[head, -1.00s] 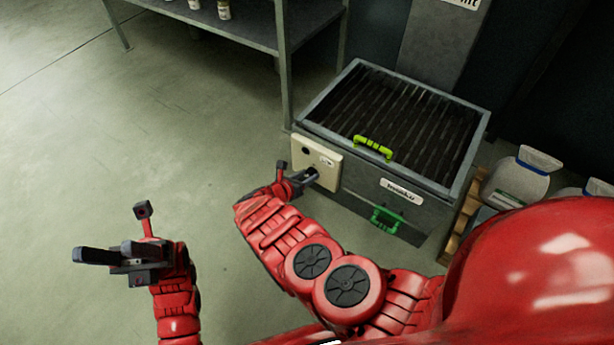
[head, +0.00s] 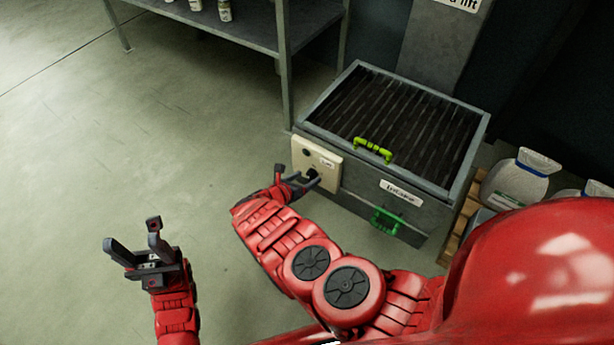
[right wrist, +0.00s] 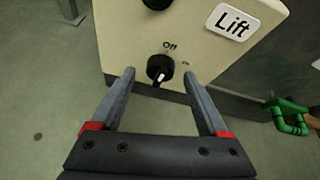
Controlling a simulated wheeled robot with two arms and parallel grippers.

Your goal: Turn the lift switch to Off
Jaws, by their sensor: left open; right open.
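The lift switch is a black knob (right wrist: 160,69) on a cream control panel (head: 309,163), below a white "Lift" label (right wrist: 232,22). "Off" is printed above the knob and a second small mark lies to its upper right. A white mark on the knob points downward. My right gripper (right wrist: 158,74) is open, with its fingertips on either side of the knob and nothing visibly clamped. In the head view my right gripper (head: 298,179) is close to the panel and partly covers the knob. My left gripper (head: 132,232) is open and empty above the floor at the left.
The panel is on the side of a grey grated box (head: 400,185) with yellow-green (head: 373,150) and green (head: 387,220) handles. A metal shelf (head: 245,28) stands behind. White containers (head: 518,178) stand at the right. The floor at left is clear.

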